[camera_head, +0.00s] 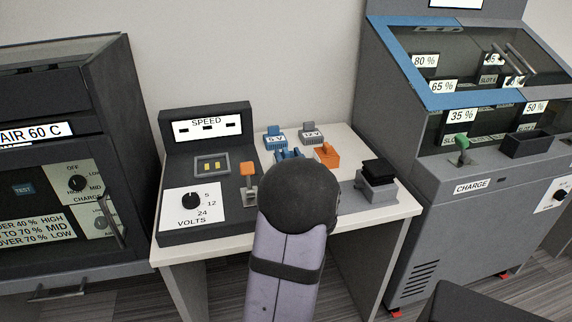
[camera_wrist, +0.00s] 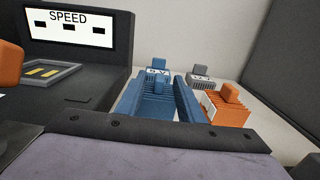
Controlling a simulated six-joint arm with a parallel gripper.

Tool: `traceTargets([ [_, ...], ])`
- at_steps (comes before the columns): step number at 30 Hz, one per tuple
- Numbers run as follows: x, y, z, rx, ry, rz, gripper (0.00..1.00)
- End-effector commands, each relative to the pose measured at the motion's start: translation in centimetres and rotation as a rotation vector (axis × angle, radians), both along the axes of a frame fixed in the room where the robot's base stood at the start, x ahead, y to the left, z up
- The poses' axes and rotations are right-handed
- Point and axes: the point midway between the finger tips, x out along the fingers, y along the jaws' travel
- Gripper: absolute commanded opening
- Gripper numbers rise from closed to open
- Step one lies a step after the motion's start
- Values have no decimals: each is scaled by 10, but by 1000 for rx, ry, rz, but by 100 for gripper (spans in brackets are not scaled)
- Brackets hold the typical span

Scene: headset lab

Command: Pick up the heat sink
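No part is labelled as a heat sink, so I cannot tell for certain which one it is. An orange ribbed block (camera_head: 327,154) with a knob on top stands on the white bench; it shows right of my fingers in the wrist view (camera_wrist: 230,109). A blue ribbed block (camera_head: 275,139) marked 5 V stands behind my gripper (camera_head: 288,155). In the wrist view this blue block (camera_wrist: 156,85) appears between the two blue fingers of my gripper (camera_wrist: 159,105). The fingers are apart, with no visible grip on it. My dark wrist hides part of the bench in the head view.
A grey block (camera_head: 311,134) marked 12 V stands beside the blue one. A black-topped grey unit (camera_head: 377,181) sits at the bench's right. The SPEED console (camera_head: 206,175) with an orange lever (camera_head: 248,170) is left. The CHARGE cabinet (camera_head: 476,187) stands right.

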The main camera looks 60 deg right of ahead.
Motion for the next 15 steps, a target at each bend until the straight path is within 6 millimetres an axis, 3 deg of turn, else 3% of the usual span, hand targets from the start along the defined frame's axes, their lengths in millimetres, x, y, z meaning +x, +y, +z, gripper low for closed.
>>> traceTargets([
  [11, 8, -8, 0, 1, -1, 0, 34],
  [15, 8, -7, 0, 1, -1, 0, 6],
])
